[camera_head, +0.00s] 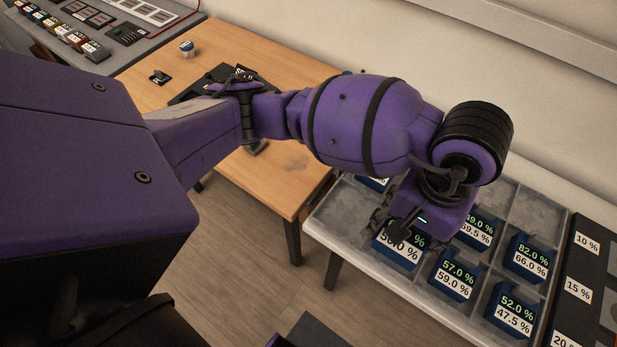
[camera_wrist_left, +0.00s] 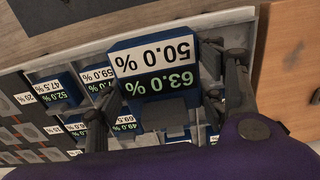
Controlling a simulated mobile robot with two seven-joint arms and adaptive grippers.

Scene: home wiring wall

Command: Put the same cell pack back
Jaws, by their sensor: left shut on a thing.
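My left gripper (camera_head: 398,228) is shut on a blue cell pack (camera_head: 398,253) at the near side of the grey compartment tray (camera_head: 348,207). In the left wrist view the held pack (camera_wrist_left: 155,65) reads 63.0 % and 50.0 %, upside down, between the two fingers (camera_wrist_left: 165,95). It looks nearer the camera than the other packs. Whether its base touches a compartment floor is hidden. In the head view my gripper and wrist cover its upper part. My right gripper is not in view.
Other blue packs stand in the tray, including 57.0 % (camera_head: 455,276), 52.0 % (camera_head: 515,312) and 82.0 % (camera_head: 528,258). A back compartment (camera_head: 536,210) is empty. A dark panel with percentage labels (camera_head: 583,290) lies right. A wooden table (camera_head: 285,180) adjoins the tray's left.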

